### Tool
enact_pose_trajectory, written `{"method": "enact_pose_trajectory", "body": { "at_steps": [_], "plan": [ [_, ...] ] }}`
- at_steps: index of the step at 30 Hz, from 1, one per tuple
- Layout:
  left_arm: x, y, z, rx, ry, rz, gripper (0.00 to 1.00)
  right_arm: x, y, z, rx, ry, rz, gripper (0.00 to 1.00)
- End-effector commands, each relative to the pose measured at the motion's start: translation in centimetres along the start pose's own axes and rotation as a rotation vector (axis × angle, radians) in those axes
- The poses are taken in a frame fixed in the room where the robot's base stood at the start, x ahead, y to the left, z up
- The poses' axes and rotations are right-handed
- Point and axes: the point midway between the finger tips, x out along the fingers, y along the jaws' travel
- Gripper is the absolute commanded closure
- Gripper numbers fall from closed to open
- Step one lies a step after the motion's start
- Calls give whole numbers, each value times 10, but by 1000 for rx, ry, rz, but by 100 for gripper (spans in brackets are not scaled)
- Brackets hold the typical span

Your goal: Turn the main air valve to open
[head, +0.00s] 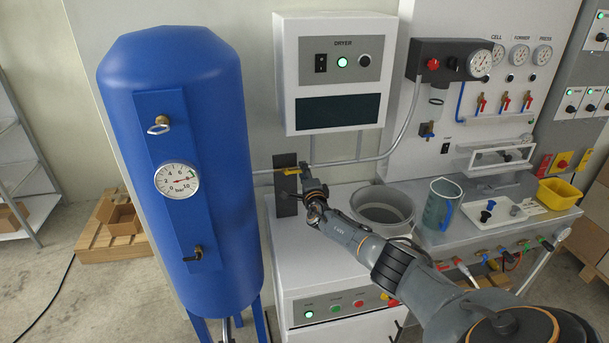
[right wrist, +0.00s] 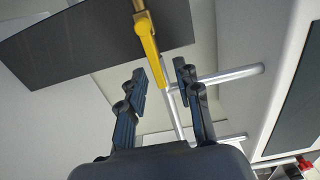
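The main air valve shows as a yellow lever (head: 291,171) on the pipe line between the blue tank and the dryer, in front of a dark plate. In the right wrist view the lever (right wrist: 149,45) hangs from a brass part at the top, its free end reaching down between the fingertips in the picture. I cannot tell how deep it sits between them. My right gripper (head: 307,177) is at the lever; in the right wrist view its two dark fingers (right wrist: 160,76) stand apart, with a gap on both sides of the lever. My left gripper is not in view.
The blue tank (head: 180,110) with its gauge stands left of the valve. The white dryer box (head: 335,75) hangs above right. A dark plate (head: 285,203) is behind the valve.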

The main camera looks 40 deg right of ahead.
Motion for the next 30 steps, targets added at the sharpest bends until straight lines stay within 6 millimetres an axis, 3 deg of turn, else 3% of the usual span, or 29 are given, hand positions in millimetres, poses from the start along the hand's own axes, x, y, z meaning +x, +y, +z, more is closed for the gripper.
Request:
{"method": "enact_pose_trajectory", "body": {
  "at_steps": [5,14,30],
  "plan": [
    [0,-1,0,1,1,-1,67,-4,2,1,4,-1,1,67],
    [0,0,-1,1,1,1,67,-31,2,0,2,-2,1,67],
    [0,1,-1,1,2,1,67,-105,1,0,-3,-2,0,67]
  ]
}}
